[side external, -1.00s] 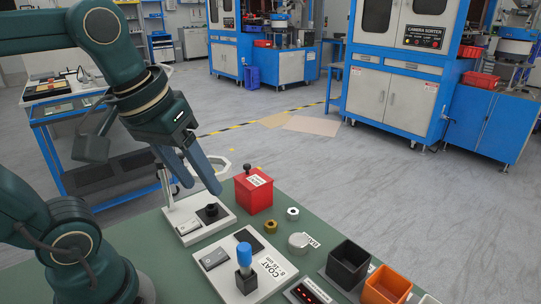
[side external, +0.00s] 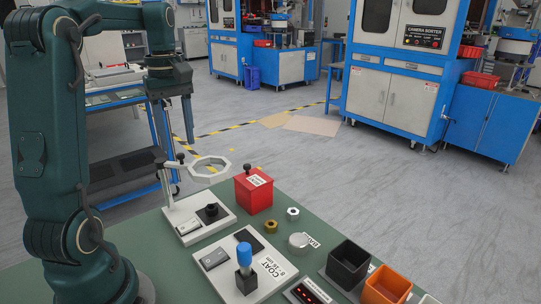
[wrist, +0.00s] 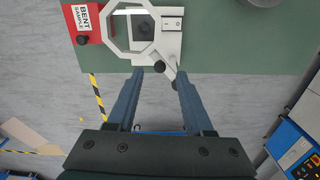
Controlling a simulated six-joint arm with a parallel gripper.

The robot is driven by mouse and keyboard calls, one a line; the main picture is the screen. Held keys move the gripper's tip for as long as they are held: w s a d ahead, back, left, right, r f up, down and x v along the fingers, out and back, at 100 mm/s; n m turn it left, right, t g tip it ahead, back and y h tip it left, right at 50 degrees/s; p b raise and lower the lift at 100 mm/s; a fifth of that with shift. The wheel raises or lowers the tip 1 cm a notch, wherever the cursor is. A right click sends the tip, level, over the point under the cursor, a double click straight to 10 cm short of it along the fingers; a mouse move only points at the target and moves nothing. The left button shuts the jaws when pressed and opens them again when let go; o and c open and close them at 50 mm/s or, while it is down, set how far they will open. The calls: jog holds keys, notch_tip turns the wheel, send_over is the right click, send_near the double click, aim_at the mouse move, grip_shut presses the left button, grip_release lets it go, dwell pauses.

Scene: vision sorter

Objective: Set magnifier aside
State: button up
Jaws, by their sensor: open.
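The magnifier is a pale octagonal ring (side external: 208,175) on a short arm with a dark knob, carried by a thin upright post (side external: 166,184). In the wrist view the ring (wrist: 107,30) is over the plate's dark square, and a dark knob (wrist: 159,67) shows between the fingertips. My gripper (side external: 178,144) points down, open and empty, above and behind the post in the side view. The wrist view shows both gripper fingers (wrist: 159,73) apart, close to the knob; contact cannot be told.
A red bent-sample box (side external: 254,194) stands right of the ring. A coating gauge plate (side external: 263,250) with a blue-topped probe lies in front.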

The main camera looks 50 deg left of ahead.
aim_at(180, 154)
jog(key=shift+f, duration=1.55)
grip_shut()
